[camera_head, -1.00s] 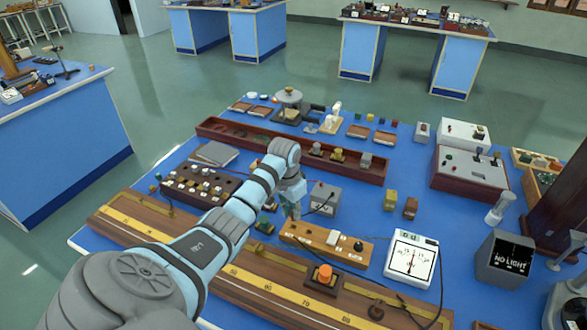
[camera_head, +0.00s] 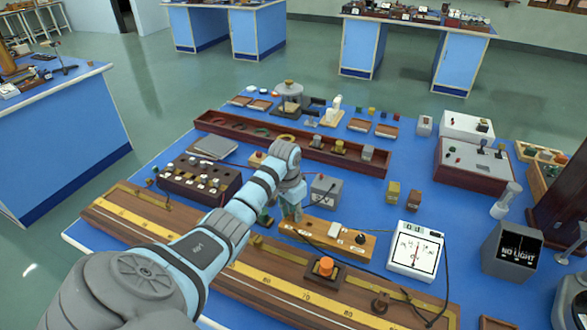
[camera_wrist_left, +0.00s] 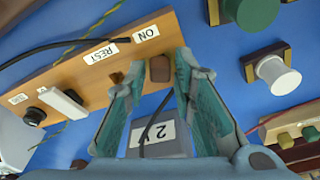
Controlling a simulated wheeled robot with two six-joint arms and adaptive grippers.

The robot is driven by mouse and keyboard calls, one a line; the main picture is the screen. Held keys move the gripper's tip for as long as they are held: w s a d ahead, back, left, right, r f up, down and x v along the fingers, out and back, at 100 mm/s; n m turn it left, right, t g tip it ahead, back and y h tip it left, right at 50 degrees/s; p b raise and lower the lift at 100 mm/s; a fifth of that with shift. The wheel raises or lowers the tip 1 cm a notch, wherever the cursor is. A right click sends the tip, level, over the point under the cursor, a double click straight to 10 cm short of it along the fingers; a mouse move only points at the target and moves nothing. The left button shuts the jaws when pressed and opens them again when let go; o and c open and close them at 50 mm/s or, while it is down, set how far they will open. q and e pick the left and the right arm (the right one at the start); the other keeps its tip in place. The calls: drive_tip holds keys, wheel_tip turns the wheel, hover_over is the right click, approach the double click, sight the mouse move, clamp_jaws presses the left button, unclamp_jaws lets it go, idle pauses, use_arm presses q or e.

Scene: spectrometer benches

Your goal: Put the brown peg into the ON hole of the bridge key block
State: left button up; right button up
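The bridge key block (camera_head: 326,239) is a long wooden block on the blue bench, left of the white meter. In the left wrist view the block (camera_wrist_left: 70,75) shows ON and REST labels. The brown peg (camera_wrist_left: 159,68) stands on the block by the ON label; I cannot tell how deep it sits. A dark hole (camera_wrist_left: 116,78) shows by the REST label. My left gripper (camera_head: 292,211) is at the block's left end. In the left wrist view my left gripper (camera_wrist_left: 160,72) is open, its fingers on either side of the peg with gaps. My right gripper is not in view.
A grey box (camera_head: 324,190) marked 2 V stands just behind the block. A white meter (camera_head: 415,250) is to the right. A long wooden scale board (camera_head: 250,285) lies in front, with an orange-topped slider (camera_head: 325,267). Cables run near the block.

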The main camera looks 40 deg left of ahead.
use_arm(q)
drive_tip(key=shift+o, duration=0.9)
wheel_tip(320, 180, up, 8)
drive_tip(key=shift+s+f, duration=0.25)
drive_tip(key=shift+s, duration=0.2)
